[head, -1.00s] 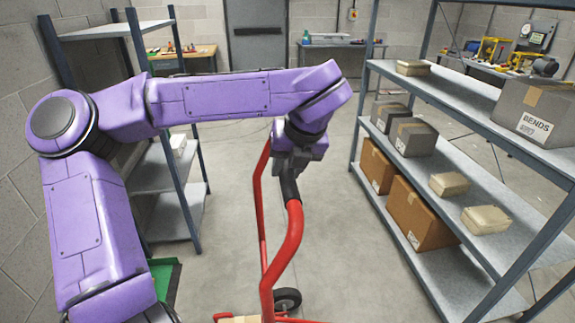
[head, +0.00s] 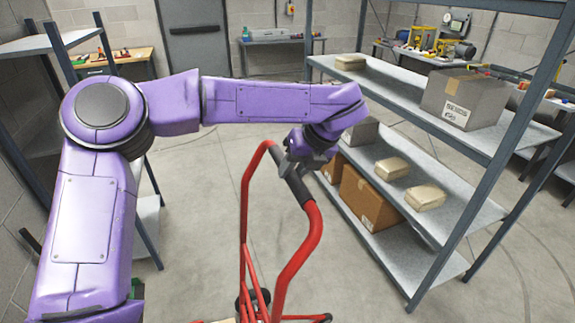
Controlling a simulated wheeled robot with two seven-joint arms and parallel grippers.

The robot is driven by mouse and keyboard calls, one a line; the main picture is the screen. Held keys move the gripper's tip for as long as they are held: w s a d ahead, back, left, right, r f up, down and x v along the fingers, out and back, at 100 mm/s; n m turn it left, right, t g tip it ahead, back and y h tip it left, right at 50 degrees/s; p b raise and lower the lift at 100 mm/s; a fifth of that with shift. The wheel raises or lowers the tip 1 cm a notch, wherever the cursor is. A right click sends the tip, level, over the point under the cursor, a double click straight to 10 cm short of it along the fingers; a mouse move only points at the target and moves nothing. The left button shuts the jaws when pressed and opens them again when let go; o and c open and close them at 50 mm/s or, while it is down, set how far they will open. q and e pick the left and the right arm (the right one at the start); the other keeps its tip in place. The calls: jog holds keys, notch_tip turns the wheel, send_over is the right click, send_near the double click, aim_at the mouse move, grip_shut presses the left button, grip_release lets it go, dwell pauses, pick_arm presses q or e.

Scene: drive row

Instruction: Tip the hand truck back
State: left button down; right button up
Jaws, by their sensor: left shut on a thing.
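The red hand truck (head: 300,262) stands in front of me, its tall looped frame leaning in the view. Its black handle grip (head: 296,185) is at the top. My left gripper (head: 294,167) is shut on this handle, and the purple left arm reaches across from the left. The gripper's fingers are partly hidden by the wrist. A wheel and the lower frame show near the bottom edge, with a bit of a tan load cut off there. My right gripper is not in view.
A shelf rack (head: 480,140) with boxes and packages stands close on the right of the hand truck. Another rack (head: 62,40) stands at the left behind my arm. Workbenches line the back wall near a grey door (head: 194,45). Bare concrete floor (head: 385,285) shows at the lower right.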

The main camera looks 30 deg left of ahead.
pick_arm(q)
jog(key=c, duration=0.8)
grip_release()
jog(key=shift+s+d+f, duration=0.1)
jog(key=shift+d+f, duration=0.15)
jog(key=shift+f, duration=0.15)
jog(key=shift+r, duration=0.1)
jog(key=shift+a+r, duration=0.1)
jog(key=b+v, duration=0.1)
jog(key=v, duration=0.9)
jog(key=shift+r, duration=0.25)
